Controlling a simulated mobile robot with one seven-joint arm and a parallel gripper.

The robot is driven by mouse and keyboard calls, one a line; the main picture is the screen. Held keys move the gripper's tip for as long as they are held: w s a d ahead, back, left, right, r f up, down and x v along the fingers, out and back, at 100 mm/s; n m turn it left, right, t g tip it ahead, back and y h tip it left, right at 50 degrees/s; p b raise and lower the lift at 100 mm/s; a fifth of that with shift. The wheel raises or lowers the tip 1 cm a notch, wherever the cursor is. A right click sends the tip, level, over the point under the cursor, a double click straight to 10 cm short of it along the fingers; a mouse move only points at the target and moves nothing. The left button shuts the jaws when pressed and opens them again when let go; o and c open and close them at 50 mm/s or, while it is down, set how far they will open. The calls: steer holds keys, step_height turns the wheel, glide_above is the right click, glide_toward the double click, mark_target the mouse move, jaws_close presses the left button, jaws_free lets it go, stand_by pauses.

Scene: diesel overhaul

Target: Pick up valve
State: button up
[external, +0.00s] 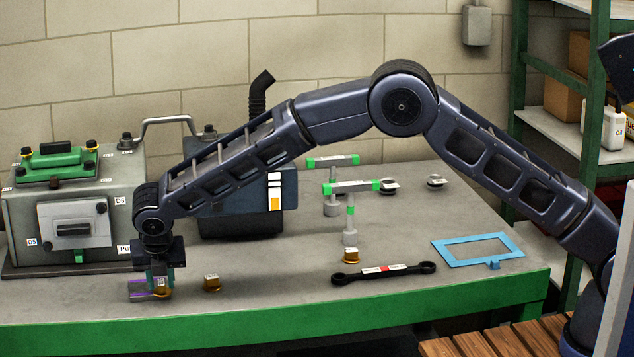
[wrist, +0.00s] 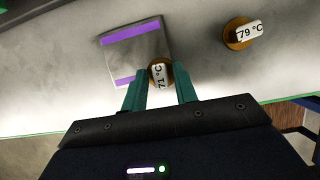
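A small brass valve (wrist: 153,84) with a white "71 °C" label sits between my fingertips in the wrist view. In the external view the valve (external: 162,293) is low at the front left of the bench, partly hidden by my gripper (external: 160,284). My gripper (wrist: 160,82) points down, and its two green fingers appear shut on the valve's sides. The valve is beside a grey plate with purple strips (wrist: 135,50); I cannot tell whether it touches the plate or the bench. A similar brass piece labelled "79 °C" (wrist: 238,35) stands apart to the right, also in the external view (external: 211,283).
A third brass piece (external: 350,257) stands near a black wrench (external: 385,272). A blue frame (external: 478,249) lies at the bench's right. A grey engine block (external: 75,215) stands behind my gripper, and a dark box (external: 240,210) to its right. The green bench edge (external: 300,312) is close in front.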

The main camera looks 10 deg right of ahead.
mark_target(161, 282)
jaws_close()
steer(key=shift+w+r, duration=1.5)
steer(key=shift+r, duration=8.3)
step_height(161, 282, down, 19)
steer(key=shift+f, duration=0.15)
